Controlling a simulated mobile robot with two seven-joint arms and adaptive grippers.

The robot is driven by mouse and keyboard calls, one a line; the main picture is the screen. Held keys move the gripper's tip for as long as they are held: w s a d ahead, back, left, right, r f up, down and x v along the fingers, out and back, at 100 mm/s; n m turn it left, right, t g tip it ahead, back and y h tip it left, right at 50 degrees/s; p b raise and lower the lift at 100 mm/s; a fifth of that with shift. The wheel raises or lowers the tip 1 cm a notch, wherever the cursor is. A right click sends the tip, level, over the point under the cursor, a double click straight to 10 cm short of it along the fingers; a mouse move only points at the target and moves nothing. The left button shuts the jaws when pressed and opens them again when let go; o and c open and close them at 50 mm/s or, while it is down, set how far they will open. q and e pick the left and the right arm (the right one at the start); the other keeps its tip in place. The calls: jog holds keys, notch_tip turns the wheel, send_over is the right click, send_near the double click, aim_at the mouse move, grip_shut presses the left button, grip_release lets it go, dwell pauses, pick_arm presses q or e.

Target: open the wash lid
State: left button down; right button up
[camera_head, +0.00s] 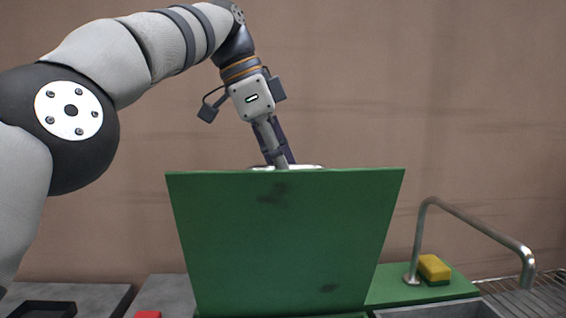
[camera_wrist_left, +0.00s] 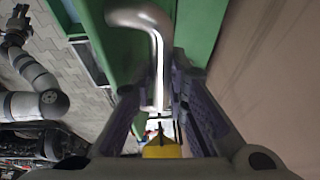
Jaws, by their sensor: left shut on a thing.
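The green wash lid (camera_head: 285,240) stands raised and steeply tilted in the head view, its broad face towards me. My left gripper (camera_head: 280,162) reaches down behind its top edge, where a bit of pale metal handle (camera_head: 300,167) shows. In the left wrist view a bent metal handle (camera_wrist_left: 147,22) runs along the green lid (camera_wrist_left: 195,30) and in between the fingers of my left gripper (camera_wrist_left: 158,100), which is shut on it. The fingertips are partly hidden by the lid in the head view. My right gripper (camera_wrist_left: 18,22) is small at the upper left of the wrist view.
A bent metal tap (camera_head: 470,218) and a yellow sponge (camera_head: 434,268) stand right of the lid on a green surface. A wire rack (camera_head: 535,296) is at the far right. A dark tray (camera_head: 42,309) and a red item (camera_head: 148,314) lie at lower left. A wall is behind.

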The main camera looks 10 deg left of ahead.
pick_arm(q)
jog(key=shift+w+f, duration=0.1)
jog(key=shift+f, duration=0.6)
jog(key=c, duration=1.6)
grip_release()
jog(key=shift+c, duration=0.2)
jog(key=shift+o, duration=0.4)
jog(key=shift+w+a, duration=0.1)
jog(key=shift+w, duration=0.15)
jog(key=shift+s+r, duration=0.15)
jog(key=shift+r, duration=0.25)
